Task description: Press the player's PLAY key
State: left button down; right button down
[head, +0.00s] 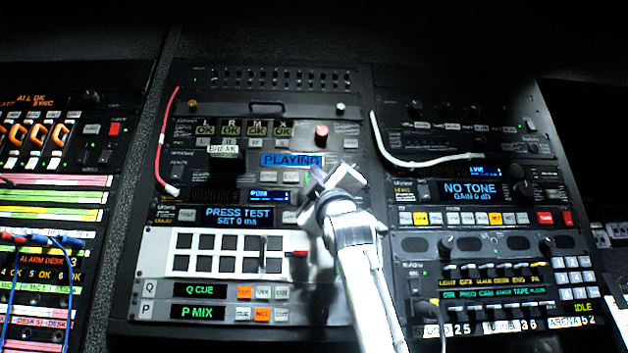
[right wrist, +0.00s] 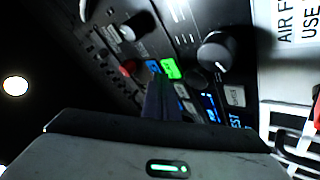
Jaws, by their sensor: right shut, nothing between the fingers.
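The player's blue display (head: 285,159) reads PLAYING, in the middle rack of the head view. A row of pale keys (head: 268,176) sits just below it. My right gripper (head: 318,172) is shut and empty, at the right end of the display and key row, and covers part of them. In the right wrist view its fingers (right wrist: 160,98) reach the panel close to a lit green key (right wrist: 171,68). I cannot read that key's label, nor tell whether the fingertips touch it. My left gripper is not in view.
A red knob (head: 321,131) stands out above the display. A red cable (head: 167,140) hangs at left and a white cable (head: 400,158) at right. The PRESS TEST unit (head: 238,216) and a white button panel (head: 190,262) lie below.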

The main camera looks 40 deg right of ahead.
jog(key=shift+s+a, duration=0.1)
jog(key=shift+s, duration=0.1)
jog(key=shift+s, duration=0.1)
jog(key=s+a+b, duration=0.1)
jog(key=s, duration=0.1)
jog(key=s+a+b, duration=0.1)
jog(key=s, duration=0.1)
jog(key=shift+a+b, duration=0.35)
dwell(0.9)
